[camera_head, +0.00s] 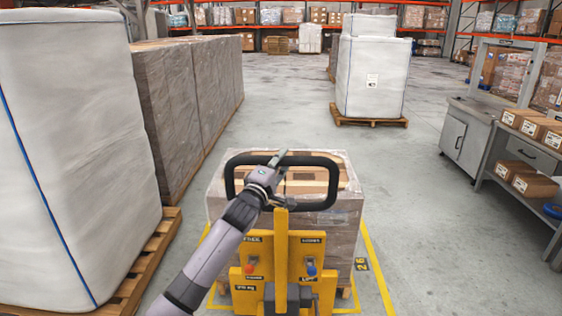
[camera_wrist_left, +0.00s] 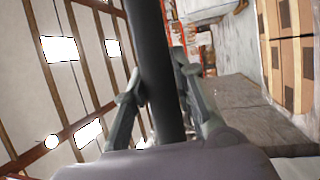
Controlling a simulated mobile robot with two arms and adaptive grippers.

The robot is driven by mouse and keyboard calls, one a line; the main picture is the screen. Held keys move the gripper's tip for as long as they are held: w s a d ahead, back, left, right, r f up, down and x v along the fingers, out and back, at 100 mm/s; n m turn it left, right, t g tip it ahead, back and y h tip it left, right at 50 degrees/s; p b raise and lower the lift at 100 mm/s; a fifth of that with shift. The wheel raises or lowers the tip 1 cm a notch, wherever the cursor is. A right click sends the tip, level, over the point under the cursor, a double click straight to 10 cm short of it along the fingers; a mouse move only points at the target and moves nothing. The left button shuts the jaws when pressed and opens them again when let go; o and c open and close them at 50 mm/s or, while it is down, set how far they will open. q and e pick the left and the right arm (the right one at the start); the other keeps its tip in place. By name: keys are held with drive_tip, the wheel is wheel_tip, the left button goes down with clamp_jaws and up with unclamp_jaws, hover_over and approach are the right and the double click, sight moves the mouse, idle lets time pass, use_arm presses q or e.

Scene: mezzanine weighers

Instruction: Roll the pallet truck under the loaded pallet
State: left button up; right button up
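The yellow pallet truck (camera_head: 307,252) stands upright at the bottom centre of the head view, with a black loop handle (camera_head: 322,204) on top. Its forks are hidden. Directly beyond it is the loaded pallet (camera_head: 345,292), mostly hidden under brown boxes in clear wrap (camera_head: 342,222). I cannot tell how far the forks reach under it. My left gripper (camera_head: 279,159) is at the handle's top bar. In the left wrist view its fingers (camera_wrist_left: 160,85) lie on both sides of the dark bar and appear closed on it. My right gripper is not in view.
Yellow floor lines (camera_head: 377,270) frame the loaded pallet's bay. A white bulk bag (camera_head: 75,150) on a pallet and wrapped stacks (camera_head: 185,110) line the left. Another white bag (camera_head: 373,80) stands ahead. A grey workbench (camera_head: 470,130) is at right; the floor between is clear.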

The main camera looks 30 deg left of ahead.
use_arm(q)
clamp_jaws()
idle(0.3)
drive_tip(key=shift+w+a+r, duration=0.25)
drive_tip(key=shift+w+a+f, duration=0.2)
drive_tip(key=shift+w+f, duration=0.15)
drive_tip(key=shift+w, duration=0.2)
drive_tip(key=shift+o, duration=1)
unclamp_jaws()
drive_tip(key=shift+o, duration=1.3)
drive_tip(key=shift+s+d+r, duration=0.1)
drive_tip(key=shift+s+r, duration=0.05)
drive_tip(key=shift+s, duration=0.05)
drive_tip(key=shift+o, duration=0.6)
